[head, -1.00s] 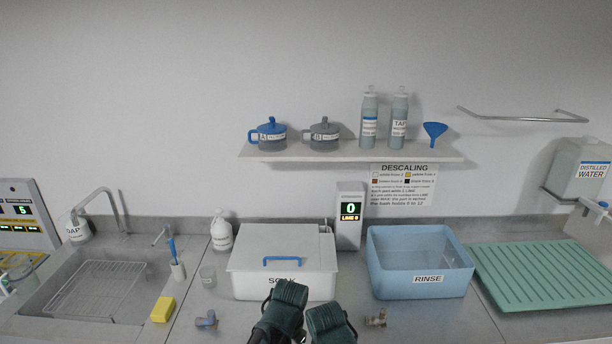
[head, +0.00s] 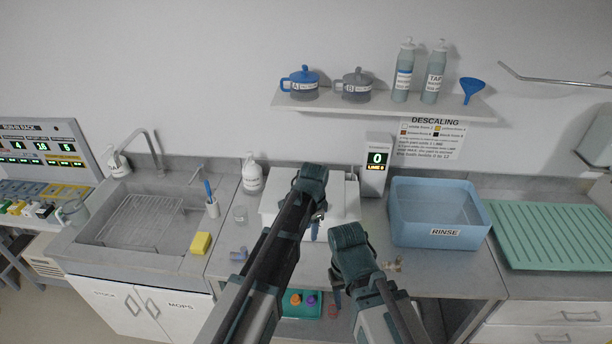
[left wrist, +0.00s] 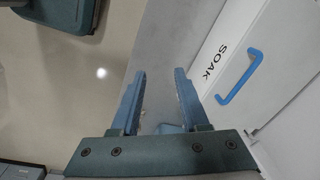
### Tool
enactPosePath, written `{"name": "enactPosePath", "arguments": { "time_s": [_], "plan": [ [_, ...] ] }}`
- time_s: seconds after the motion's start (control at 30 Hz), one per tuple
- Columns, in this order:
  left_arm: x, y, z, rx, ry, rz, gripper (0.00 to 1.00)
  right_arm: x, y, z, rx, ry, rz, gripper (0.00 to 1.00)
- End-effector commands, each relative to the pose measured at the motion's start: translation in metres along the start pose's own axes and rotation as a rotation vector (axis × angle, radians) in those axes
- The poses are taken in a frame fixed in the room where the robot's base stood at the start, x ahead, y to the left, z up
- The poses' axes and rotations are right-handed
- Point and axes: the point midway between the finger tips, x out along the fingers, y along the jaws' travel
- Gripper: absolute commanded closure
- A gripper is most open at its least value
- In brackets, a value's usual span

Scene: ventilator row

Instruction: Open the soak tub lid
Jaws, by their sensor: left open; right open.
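The white soak tub (head: 346,209) stands on the counter, partly hidden behind my left arm in the head view. In the left wrist view its lid (left wrist: 292,50) lies flat and closed, with a blue bar handle (left wrist: 241,78) near the SOAK lettering. My left gripper (head: 317,222) is over the tub in the head view; its open, empty fingers (left wrist: 160,74) are beside the front edge in the wrist view, with the handle to their right and apart. My right gripper (head: 338,288) is open and lower, in front of the counter edge.
The blue rinse tub (head: 438,218) and green drainer (head: 555,235) are to the right.

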Motion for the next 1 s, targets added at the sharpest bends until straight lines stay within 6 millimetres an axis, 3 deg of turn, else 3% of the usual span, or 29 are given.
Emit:
{"name": "enactPosePath", "arguments": {
  "time_s": [0.03, 0.1, 0.2, 0.33, 0.5, 0.73, 1.0],
  "plan": [
    [-0.029, -0.037, -0.017, 0.073, 0.013, -0.011, 0.55, -0.033, 0.003, 0.002, 0.003, -0.001, -0.001, 0.50],
    [-0.044, -0.067, -0.028, 0.179, 0.027, -0.027, 0.55, -0.050, 0.005, 0.003, 0.007, -0.001, -0.001, 0.50],
    [-0.060, -0.102, -0.039, 0.306, 0.040, -0.048, 0.55, -0.069, 0.006, 0.004, 0.011, -0.001, -0.002, 0.50],
    [-0.072, -0.131, -0.046, 0.416, 0.049, -0.069, 0.55, -0.084, 0.007, 0.005, 0.014, -0.002, -0.002, 0.50],
    [-0.075, -0.144, -0.049, 0.475, 0.053, -0.081, 0.55, -0.088, 0.008, 0.006, 0.016, -0.002, -0.003, 0.50],
    [-0.071, -0.143, -0.049, 0.478, 0.053, -0.081, 0.55, -0.083, 0.007, 0.005, 0.015, -0.002, -0.002, 0.50],
    [-0.050, -0.144, -0.050, 0.477, 0.053, -0.081, 0.55, -0.063, 0.006, 0.004, 0.004, -0.001, -0.001, 0.50]
  ]
}}
